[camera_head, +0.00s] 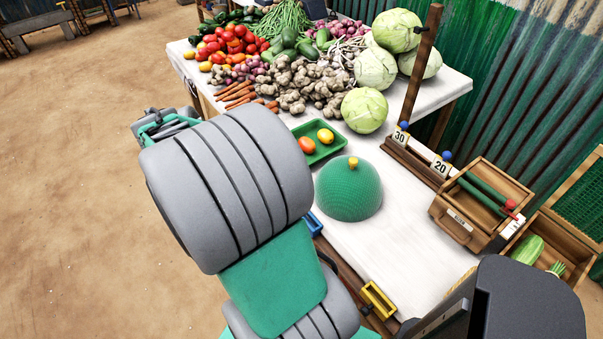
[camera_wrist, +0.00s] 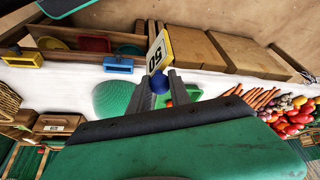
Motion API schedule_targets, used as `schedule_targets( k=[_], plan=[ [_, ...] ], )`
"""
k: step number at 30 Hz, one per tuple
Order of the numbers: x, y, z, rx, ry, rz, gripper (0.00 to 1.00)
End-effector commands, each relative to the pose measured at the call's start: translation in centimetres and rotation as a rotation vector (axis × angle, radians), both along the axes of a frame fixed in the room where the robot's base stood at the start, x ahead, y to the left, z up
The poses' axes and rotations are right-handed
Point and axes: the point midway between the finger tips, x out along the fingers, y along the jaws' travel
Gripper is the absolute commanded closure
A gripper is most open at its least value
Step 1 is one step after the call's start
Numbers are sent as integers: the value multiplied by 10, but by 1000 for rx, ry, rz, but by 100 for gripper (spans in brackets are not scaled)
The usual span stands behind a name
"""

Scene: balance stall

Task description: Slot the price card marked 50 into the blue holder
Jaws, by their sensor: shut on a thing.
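In the wrist view my gripper (camera_wrist: 159,84) is shut on the round blue knob of a price card. The card (camera_wrist: 158,53) is pale with a yellow edge, is marked 50 and stands out beyond the fingertips. The blue holder (camera_wrist: 118,65) is left of the card in this view, at the table's front edge. It also shows in the head view (camera_head: 313,223), partly covered by my arm. My gripper and the card cannot be made out in the head view.
A yellow holder (camera_head: 378,299) sits along the same table edge. Cards marked 30 (camera_head: 400,137) and 20 (camera_head: 440,167) stand in a wooden rack. Vegetables and a wooden box (camera_head: 465,218) flank bare white tabletop.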

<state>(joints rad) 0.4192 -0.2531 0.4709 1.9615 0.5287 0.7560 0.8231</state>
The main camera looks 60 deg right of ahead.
Motion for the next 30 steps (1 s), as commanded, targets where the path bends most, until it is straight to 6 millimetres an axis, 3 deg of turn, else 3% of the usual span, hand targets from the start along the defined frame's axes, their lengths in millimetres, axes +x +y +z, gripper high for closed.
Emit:
schedule_targets(
  k=[1, 3, 6, 12, 16, 30],
  plan=[
    [-21, -23, -2, 2, 6, -169, 100],
    [-51, -49, -6, 2, 6, -406, 100],
    [-94, -77, -11, 2, 6, -718, 100],
    [-152, -102, -18, 2, 4, -1117, 100],
    [-163, -105, -21, 1, 3, -1196, 100],
    [-162, -104, -47, 3, 2, -1191, 100]
  ],
)
